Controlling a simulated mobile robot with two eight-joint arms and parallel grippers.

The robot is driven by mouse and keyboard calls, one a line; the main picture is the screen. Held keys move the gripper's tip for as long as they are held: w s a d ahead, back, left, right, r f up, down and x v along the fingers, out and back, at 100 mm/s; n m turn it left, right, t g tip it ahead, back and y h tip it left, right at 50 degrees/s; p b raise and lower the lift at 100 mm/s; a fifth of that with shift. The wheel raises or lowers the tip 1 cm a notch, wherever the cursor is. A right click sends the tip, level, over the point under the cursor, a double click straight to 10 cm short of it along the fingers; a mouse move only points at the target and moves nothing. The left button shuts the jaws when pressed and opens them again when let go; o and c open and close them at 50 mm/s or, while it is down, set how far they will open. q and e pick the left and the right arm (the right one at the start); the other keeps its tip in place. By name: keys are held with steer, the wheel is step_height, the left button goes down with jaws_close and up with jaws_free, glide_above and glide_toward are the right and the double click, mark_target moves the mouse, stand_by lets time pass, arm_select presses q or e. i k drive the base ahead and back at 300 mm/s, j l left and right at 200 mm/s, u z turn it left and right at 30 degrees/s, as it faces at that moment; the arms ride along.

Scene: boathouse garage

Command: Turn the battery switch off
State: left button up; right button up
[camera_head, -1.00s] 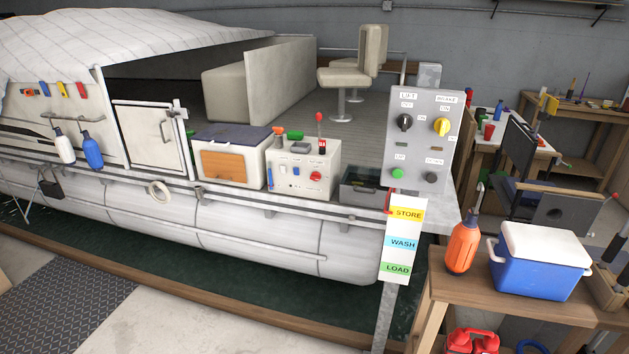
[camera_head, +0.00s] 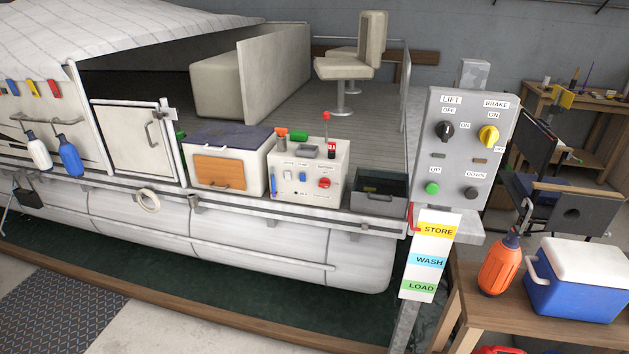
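A white console box (camera_head: 309,172) stands on the deck edge of the boat, near the middle of the view. The knob's exact setting and the small labels are too small to read. A lever with a red ball top (camera_head: 326,115) rises from the box's top. Neither of my grippers is in view, and nothing touches the box.
A white cooler box with an orange panel (camera_head: 219,171) stands left of the console, a dark open bin (camera_head: 378,192) right of it. The grey lift panel (camera_head: 464,150) stands further right. A workbench holds an orange bottle (camera_head: 499,268) and blue cooler (camera_head: 575,288). Floor at lower left is clear.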

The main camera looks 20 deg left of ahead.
mark_target(324, 182)
steer(key=i+j, duration=0.3)
steer(key=j, duration=0.15)
steer(key=i+j, duration=0.6)
steer(key=j, duration=0.25)
steer(key=i+j, duration=0.3)
steer(key=j, duration=0.15)
steer(key=i+j, duration=0.3)
steer(key=j, duration=0.15)
steer(key=l+z, duration=0.05)
